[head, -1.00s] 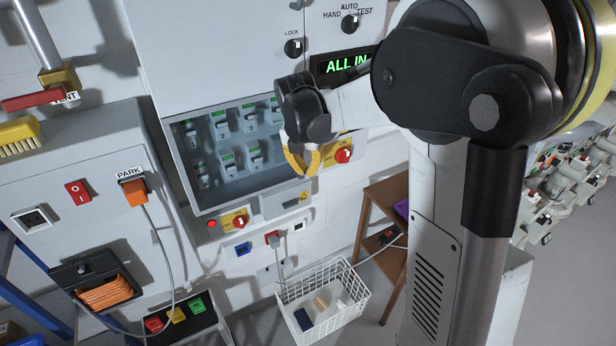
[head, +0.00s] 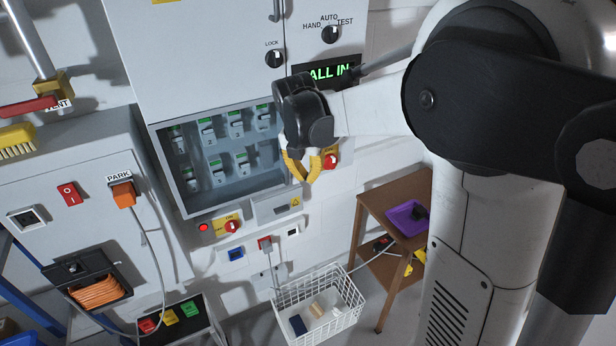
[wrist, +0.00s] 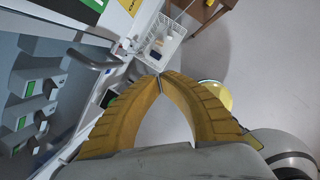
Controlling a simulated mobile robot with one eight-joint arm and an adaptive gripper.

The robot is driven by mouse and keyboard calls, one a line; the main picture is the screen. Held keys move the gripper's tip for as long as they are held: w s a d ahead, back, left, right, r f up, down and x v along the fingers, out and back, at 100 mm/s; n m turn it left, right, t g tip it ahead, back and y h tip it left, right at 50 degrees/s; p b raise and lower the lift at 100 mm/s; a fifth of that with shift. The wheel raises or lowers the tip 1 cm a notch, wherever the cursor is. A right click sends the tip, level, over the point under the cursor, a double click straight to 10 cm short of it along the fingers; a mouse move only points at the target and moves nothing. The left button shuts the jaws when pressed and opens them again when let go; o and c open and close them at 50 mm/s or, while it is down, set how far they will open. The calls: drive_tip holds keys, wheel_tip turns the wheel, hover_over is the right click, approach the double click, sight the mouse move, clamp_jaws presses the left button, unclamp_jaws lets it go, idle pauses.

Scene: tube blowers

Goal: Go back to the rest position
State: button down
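My gripper (head: 306,181) hangs in front of the lower right part of the white control cabinet (head: 215,60), near the breaker recess. Its two yellow fingers (wrist: 160,78) meet at the tips in the wrist view, with an empty gap between them. It holds nothing. In the head view the dark wrist covers part of the recess's right edge. A green display (head: 330,73) reading "ALL IN" is partly hidden behind my arm.
The breaker recess (head: 225,190) stands open with several breakers. A white wire basket (head: 345,318) sits below on the floor. A wooden shelf (head: 385,188) with a purple tray (head: 407,217) stands right. A grey box (head: 75,170) with an orange PARK plug (head: 124,194) is left.

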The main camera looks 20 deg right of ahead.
wheel_tip(320, 180, up, 7)
drive_tip(key=p, duration=0.1)
drive_tip(key=s+a+f+m+t+y+b, duration=0.1)
drive_tip(key=s+a+f+m+b, duration=0.3)
drive_tip(key=s+f+m+b, duration=0.4)
drive_tip(key=s+a+f+m+t+y+b, duration=0.1)
drive_tip(key=s+a+f+m+t+b, duration=0.3)
drive_tip(key=s+f+m+b, duration=0.3)
drive_tip(key=s+a+f+m, duration=0.1)
drive_tip(key=s+m, duration=0.4)
drive_tip(key=m, duration=0.6)
drive_tip(key=shift+a+f+m+b, duration=0.15)
drive_tip(key=shift+f+m+b, duration=0.25)
drive_tip(key=shift+f, duration=0.4)
drive_tip(key=shift+s, duration=0.1)
